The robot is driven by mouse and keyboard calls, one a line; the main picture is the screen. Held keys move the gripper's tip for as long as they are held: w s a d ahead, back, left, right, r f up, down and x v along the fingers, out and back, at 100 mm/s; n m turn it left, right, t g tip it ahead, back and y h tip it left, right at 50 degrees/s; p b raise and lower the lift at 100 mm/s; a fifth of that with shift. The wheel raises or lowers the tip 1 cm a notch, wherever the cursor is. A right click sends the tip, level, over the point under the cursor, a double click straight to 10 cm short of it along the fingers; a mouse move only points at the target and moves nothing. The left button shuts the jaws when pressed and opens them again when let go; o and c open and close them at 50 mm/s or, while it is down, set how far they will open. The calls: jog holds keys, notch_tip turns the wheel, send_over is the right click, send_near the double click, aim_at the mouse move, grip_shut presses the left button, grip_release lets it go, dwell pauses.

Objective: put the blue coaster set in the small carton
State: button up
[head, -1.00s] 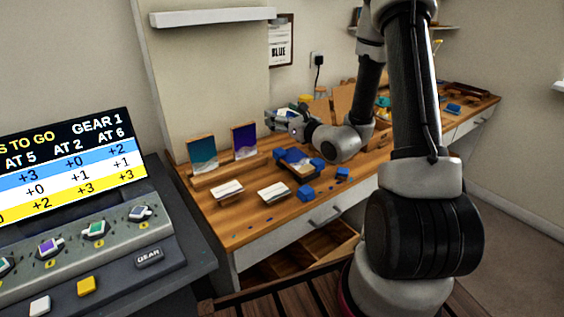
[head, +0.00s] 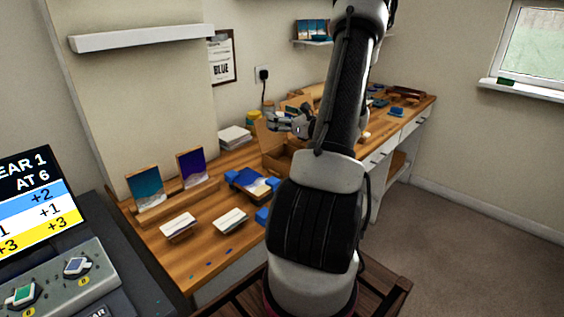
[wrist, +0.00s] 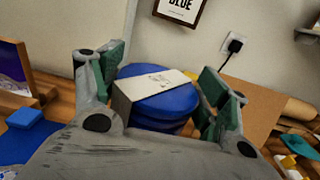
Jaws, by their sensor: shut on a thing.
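In the wrist view, the blue coaster set (wrist: 165,105) is a round blue stack with a pale paper band across it. My gripper (wrist: 165,88) is shut on it, its green-padded fingers on either side. In the head view, my gripper (head: 298,122) is above the table, close to the open brown carton (head: 284,161), whose flap stands up; the coaster set cannot be made out there. A brown cardboard panel (wrist: 250,107) shows to the right of my gripper in the wrist view.
Two framed resin pieces (head: 145,188) stand at the left on a wooden ledge. Two white-topped blocks (head: 230,220) and a blue-cornered piece (head: 254,184) lie in front. A control console (head: 60,275) is at lower left.

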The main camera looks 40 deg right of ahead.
jog(key=f, duration=0.1)
jog(key=d+f, duration=0.1)
jog(key=f, duration=0.3)
jog(key=shift+s+d, duration=0.3)
jog(key=shift+s, duration=0.05)
jog(key=shift+f, duration=2.55)
jog(key=shift+f, duration=0.1)
jog(key=shift+f, duration=0.35)
jog(key=shift+f, duration=0.15)
jog(key=o, duration=1.2)
